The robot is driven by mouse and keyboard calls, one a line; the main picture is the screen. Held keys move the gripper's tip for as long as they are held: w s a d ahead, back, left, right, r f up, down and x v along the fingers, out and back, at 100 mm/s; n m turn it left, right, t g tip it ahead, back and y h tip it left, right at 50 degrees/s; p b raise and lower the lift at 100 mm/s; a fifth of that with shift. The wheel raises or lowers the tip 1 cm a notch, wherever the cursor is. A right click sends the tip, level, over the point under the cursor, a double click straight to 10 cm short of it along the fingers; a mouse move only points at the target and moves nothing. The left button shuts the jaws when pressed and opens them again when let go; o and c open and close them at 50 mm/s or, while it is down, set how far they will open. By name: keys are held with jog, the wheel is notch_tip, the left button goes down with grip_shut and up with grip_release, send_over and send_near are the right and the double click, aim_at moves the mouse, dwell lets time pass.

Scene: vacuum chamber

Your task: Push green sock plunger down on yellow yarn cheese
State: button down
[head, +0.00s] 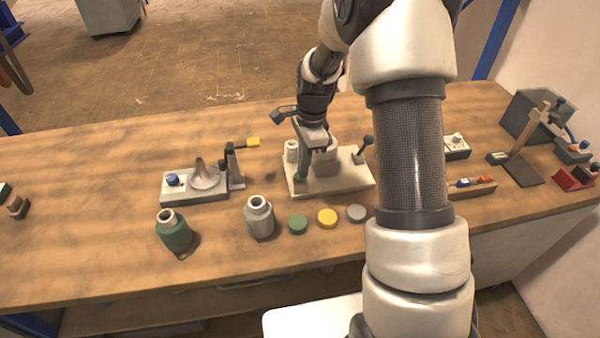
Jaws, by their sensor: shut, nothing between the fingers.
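My gripper (303,170) is shut and empty. It points down over the left part of a cream base plate (345,184) in the middle of the bench. A small green piece (300,179) shows right at the fingertips; it may be the green plunger, and I cannot tell whether the gripper touches it. A white cylinder (291,148) and a pale grey block (326,163) stand on the plate beside the gripper. No yellow yarn cheese can be made out for sure. A flat yellow disc (327,217) lies in front of the plate.
A green disc (298,224) and a grey disc (357,213) flank the yellow one. A green jar (174,232) and a grey jar (259,217) stand front left. A dark-knobbed lever (364,146) rises at the plate's right. A cone device (204,176) stands left.

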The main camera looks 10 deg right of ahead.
jog(key=d, duration=0.1)
jog(key=d+r, duration=0.1)
jog(key=d, duration=0.1)
jog(key=shift+w+p, duration=0.15)
jog(key=shift+p, duration=0.25)
jog(key=shift+r, duration=0.15)
notch_tip(320, 180, up, 17)
jog(key=d, duration=0.1)
jog(key=shift+d, duration=0.35)
jog(key=shift+w, duration=0.1)
dwell(0.5)
